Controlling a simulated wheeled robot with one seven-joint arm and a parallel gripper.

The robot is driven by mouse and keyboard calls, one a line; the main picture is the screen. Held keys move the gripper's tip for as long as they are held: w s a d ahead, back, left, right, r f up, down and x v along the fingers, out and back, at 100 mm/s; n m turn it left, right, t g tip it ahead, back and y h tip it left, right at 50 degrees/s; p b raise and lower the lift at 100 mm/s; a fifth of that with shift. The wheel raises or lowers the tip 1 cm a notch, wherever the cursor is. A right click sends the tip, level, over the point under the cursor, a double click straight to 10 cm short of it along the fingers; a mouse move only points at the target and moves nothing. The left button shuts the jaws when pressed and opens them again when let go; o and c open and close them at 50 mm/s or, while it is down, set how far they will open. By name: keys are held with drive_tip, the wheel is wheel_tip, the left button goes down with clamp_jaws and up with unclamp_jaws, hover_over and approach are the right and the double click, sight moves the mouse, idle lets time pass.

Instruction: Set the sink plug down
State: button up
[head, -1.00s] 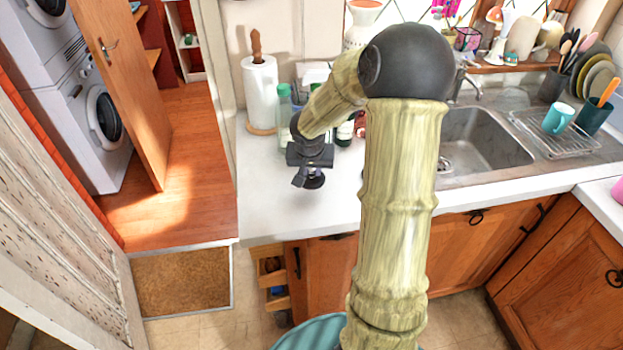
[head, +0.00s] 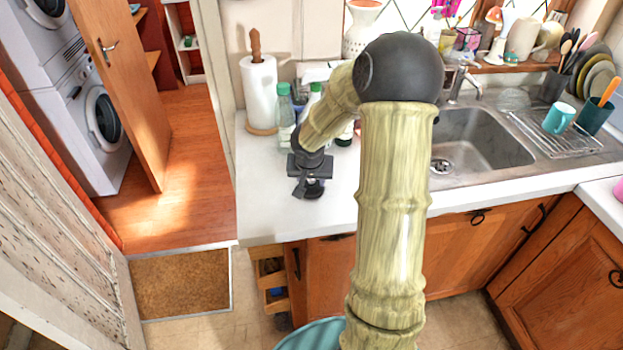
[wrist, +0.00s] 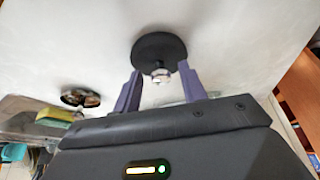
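The sink plug (head: 314,191) is a black disc with a small silver knob. It lies on the white counter left of the sink, just below my gripper (head: 308,181). In the wrist view the plug (wrist: 158,48) sits just beyond the fingertips, knob toward me. My gripper's two purple-grey fingers (wrist: 161,82) stand apart, with a visible gap on each side of the knob. My gripper is open and appears to hold nothing.
Green-capped bottles (head: 285,114) and a paper towel roll (head: 260,92) stand behind my gripper. The sink (head: 480,140) is to the right. The counter's front left part (head: 268,215) is clear up to its edge.

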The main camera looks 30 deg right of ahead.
idle(0.3)
drive_tip(key=shift+r, duration=0.3)
drive_tip(key=p+v, duration=0.3)
drive_tip(key=v, duration=0.8)
drive_tip(key=shift+r, duration=0.25)
drive_tip(key=shift+s+a, duration=0.1)
drive_tip(key=shift+a, duration=0.05)
drive_tip(key=s+a+f+n+g+y, duration=0.1)
drive_tip(key=s+a+n, duration=0.5)
drive_tip(key=s+a, duration=0.6)
wheel_tip(320, 180, down, 2)
drive_tip(key=s+y, duration=0.1)
drive_tip(key=s, duration=0.1)
drive_tip(key=shift+s, duration=0.3)
